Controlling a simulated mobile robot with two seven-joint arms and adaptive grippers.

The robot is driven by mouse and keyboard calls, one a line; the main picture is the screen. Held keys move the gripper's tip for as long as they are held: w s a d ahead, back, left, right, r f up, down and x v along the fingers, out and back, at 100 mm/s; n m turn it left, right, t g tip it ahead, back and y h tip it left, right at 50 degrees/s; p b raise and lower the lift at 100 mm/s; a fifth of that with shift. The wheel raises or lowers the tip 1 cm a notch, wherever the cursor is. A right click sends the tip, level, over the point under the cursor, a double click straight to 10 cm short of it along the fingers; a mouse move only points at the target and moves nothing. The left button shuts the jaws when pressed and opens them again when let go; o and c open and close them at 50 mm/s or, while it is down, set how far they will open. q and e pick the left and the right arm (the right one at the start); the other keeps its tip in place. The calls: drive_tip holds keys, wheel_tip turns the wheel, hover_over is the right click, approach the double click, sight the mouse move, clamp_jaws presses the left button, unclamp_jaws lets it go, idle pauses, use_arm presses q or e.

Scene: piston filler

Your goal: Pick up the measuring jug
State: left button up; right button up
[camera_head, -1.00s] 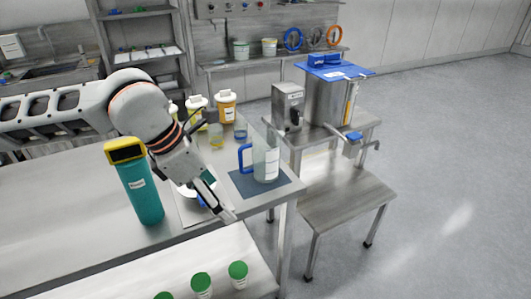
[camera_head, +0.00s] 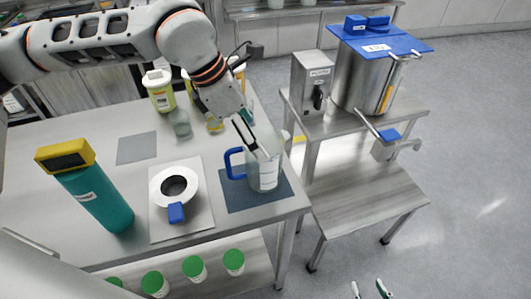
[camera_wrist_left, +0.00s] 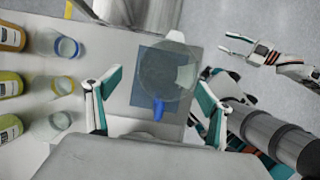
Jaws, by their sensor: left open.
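The measuring jug (camera_head: 264,170) is clear with a white label and a blue handle on its left side. It stands upright on a dark blue mat (camera_head: 236,200) at the table's right corner. My left gripper (camera_head: 251,145) is open at the jug's upper part, and its fingers partly cover the rim. In the left wrist view the jug (camera_wrist_left: 168,72) lies ahead, between the lines of the two open fingers (camera_wrist_left: 155,95), with its blue handle toward the palm. I cannot tell whether the fingers touch it. My right gripper (camera_head: 370,289) is open and empty at the bottom edge; it also shows in the wrist view (camera_wrist_left: 235,45).
A teal bottle with a yellow top (camera_head: 97,200) and a white funnel-like part (camera_head: 174,187) stand left of the mat. Beakers (camera_head: 180,124) and a yellow-labelled container (camera_head: 160,92) stand behind. Green-lidded jars (camera_head: 195,268) line the lower shelf. A steel filler (camera_head: 365,80) stands at right.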

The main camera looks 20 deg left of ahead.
sight(264, 178)
use_arm(q)
drive_tip(key=x, duration=0.4)
drive_tip(key=s+x, duration=0.1)
drive_tip(key=x, duration=0.1)
drive_tip(key=shift+w+d+f+p, duration=0.15)
drive_tip(key=shift+d+f+p, duration=0.2)
drive_tip(key=shift+d, duration=0.15)
drive_tip(key=shift+w+f, duration=0.1)
drive_tip(key=shift+f, duration=0.15)
drive_tip(key=c, duration=1.3)
